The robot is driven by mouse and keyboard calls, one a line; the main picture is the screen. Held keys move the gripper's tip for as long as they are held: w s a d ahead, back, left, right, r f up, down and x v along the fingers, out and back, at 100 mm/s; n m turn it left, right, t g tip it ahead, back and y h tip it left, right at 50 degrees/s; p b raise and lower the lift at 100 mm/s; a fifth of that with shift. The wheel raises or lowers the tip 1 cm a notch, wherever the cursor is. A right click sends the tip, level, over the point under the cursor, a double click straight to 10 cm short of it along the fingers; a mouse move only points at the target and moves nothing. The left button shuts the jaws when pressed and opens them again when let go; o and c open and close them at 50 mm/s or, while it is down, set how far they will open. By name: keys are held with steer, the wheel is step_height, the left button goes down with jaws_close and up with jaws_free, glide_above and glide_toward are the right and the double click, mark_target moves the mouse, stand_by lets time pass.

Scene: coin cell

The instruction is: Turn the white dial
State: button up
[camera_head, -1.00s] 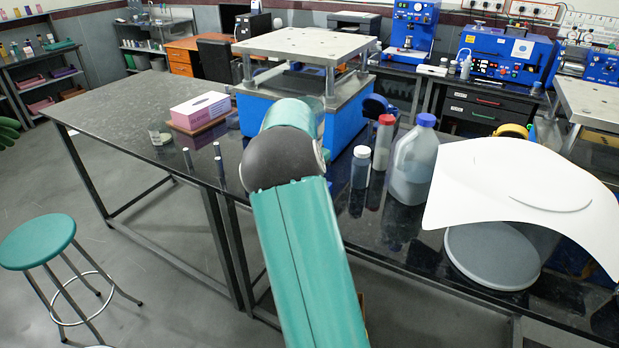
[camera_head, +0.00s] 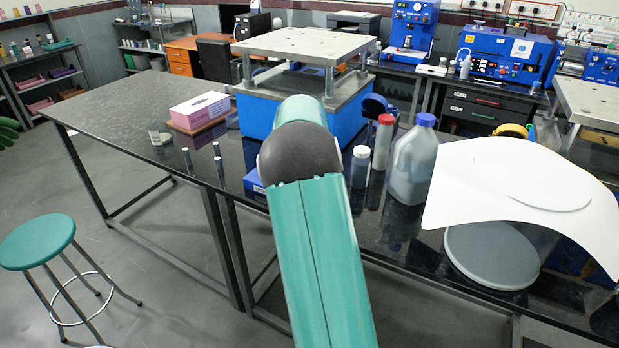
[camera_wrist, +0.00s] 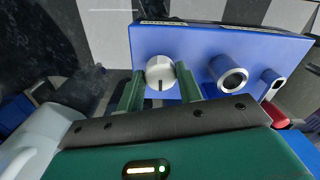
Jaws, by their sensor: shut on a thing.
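The white dial (camera_wrist: 160,72) is a round knob with a dark mark at its lower edge, on the front of a blue panel (camera_wrist: 205,45) in the wrist view. My gripper (camera_wrist: 161,86) has its two green fingers on either side of the dial, closed against it. In the head view my arm hides the gripper and the dial. A small blue corner of a box (camera_head: 254,180) shows left of my arm there.
In the head view, a red-capped bottle (camera_head: 383,142), a blue-capped jug (camera_head: 412,165) and a white-capped jar (camera_head: 360,168) stand right of my arm. Several short cylinders stand to its left.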

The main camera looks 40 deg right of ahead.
steer(key=o, duration=1)
steer(key=shift+r, duration=0.15)
step_height(320, 180, up, 14)
steer(key=shift+f, duration=0.2)
